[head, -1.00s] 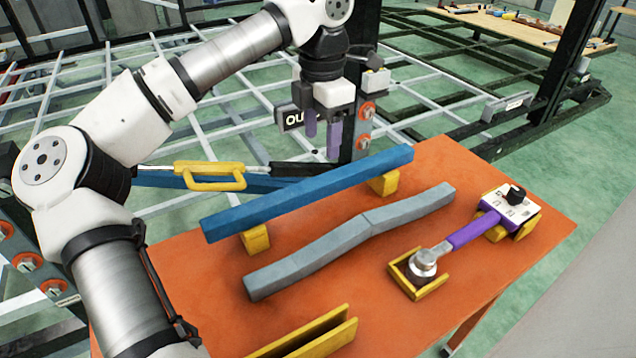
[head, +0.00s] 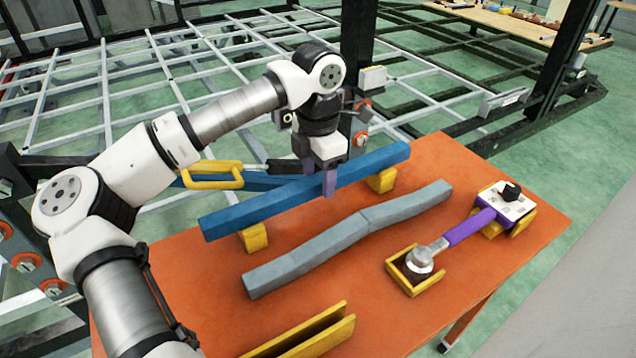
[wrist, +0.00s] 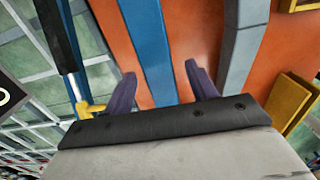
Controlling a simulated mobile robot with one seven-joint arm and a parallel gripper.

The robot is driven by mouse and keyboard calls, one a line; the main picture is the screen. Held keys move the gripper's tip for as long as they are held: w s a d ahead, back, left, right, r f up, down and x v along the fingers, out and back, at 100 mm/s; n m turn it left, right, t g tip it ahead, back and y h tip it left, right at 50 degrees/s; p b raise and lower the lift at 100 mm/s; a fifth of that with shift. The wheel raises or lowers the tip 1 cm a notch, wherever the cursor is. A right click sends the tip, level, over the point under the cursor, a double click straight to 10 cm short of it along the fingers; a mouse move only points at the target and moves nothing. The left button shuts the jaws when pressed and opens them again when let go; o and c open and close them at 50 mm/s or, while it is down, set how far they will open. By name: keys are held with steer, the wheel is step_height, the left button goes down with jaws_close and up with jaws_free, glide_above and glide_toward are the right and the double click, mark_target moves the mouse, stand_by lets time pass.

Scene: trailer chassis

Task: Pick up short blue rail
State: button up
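The short blue rail (head: 255,208) lies on two yellow supports on the orange table, running from lower left to upper right. In the wrist view the blue rail (wrist: 151,50) runs up between the two purple fingers. My gripper (head: 319,178) is over the middle-right part of the rail, pointing down. In the wrist view my gripper (wrist: 163,82) is open, with one finger on each side of the rail and gaps beside it. One fingertip hides a small piece of the rail in the head view. I cannot tell how far down the fingers reach.
A bent grey rail (head: 340,238) lies in front of the blue one on the orange table (head: 405,325). A purple-handled tool (head: 468,226) rests in yellow holders at right. An empty yellow holder (head: 305,335) is at the front. A dark post (head: 358,60) stands behind.

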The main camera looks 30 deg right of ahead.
mark_target(318, 178)
jaws_close()
steer(key=shift+r, duration=0.1)
stand_by(0.3)
step_height(318, 178, up, 20)
stand_by(0.6)
